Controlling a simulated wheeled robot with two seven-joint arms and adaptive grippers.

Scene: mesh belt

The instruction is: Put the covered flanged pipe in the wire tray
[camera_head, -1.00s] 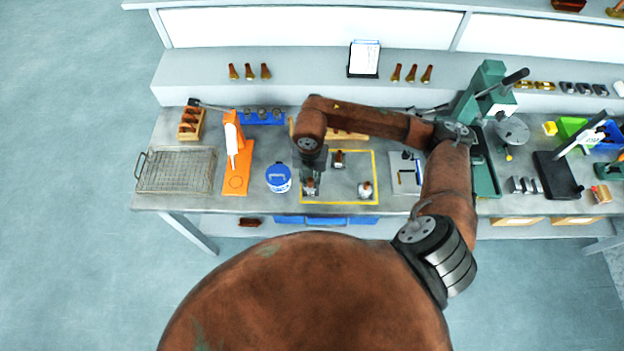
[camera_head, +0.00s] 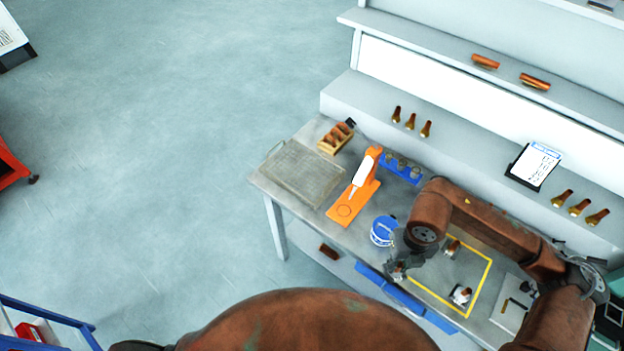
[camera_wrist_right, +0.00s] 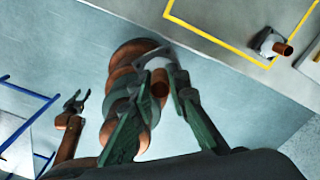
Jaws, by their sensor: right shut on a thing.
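My right gripper (camera_head: 398,268) is shut on a flanged pipe, close in front of the blue-and-white tub. In the right wrist view the pipe (camera_wrist_right: 158,88) shows a pale grey part and a copper-coloured open end between the fingers. The fingers partly hide it, so its cover is hard to make out. The wire tray (camera_head: 303,172) lies at the left end of the bench and looks empty. Two similar pipes stand inside the yellow outline, one at the back (camera_head: 452,247) and one at the front (camera_head: 461,295). My left gripper (camera_wrist_right: 75,101) shows apart from everything, jaws open.
The orange stand (camera_head: 354,197) and the blue-and-white tub (camera_head: 383,232) stand between my right gripper and the tray. A wooden block rack (camera_head: 336,138) and a blue holder (camera_head: 401,168) are behind. Open floor lies left of the bench.

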